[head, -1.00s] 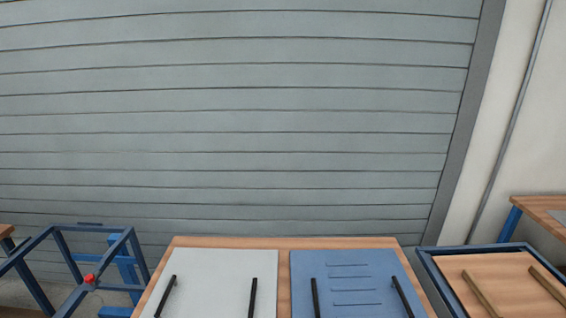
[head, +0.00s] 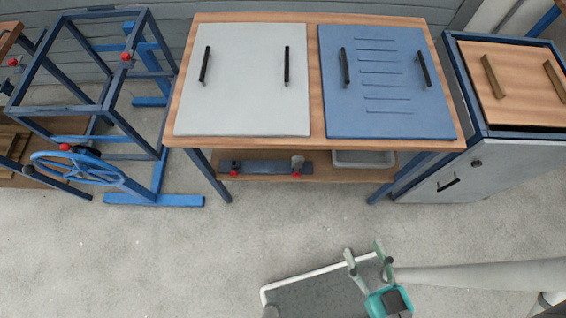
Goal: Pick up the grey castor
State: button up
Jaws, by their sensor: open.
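No grey castor shows clearly. A small grey upright piece (head: 297,161) stands at the right end of a dark blue bar on the lower shelf, with a red part below it. It may be the castor, but it is too small to tell. My gripper (head: 364,250) is at the bottom right of centre in the head view, over the floor in front of the workbench. Its two pale green fingers are apart with nothing between them. It is well short of the bench and the shelf.
The wooden workbench (head: 314,80) carries a light grey panel (head: 245,90) and a blue panel (head: 390,100), both with black handles. A grey bin (head: 363,160) is on its lower shelf. A blue frame (head: 60,104) stands left, a grey cabinet (head: 440,170) right. Floor in front is clear.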

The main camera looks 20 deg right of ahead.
aim_at(297, 161)
jog(key=u, duration=1.35)
jog(key=k+l, duration=0.1)
jog(key=l, duration=0.3)
jog(key=k+l+z, duration=0.1)
jog(key=l, duration=0.75)
jog(key=k+z, duration=0.05)
jog(key=k, duration=0.05)
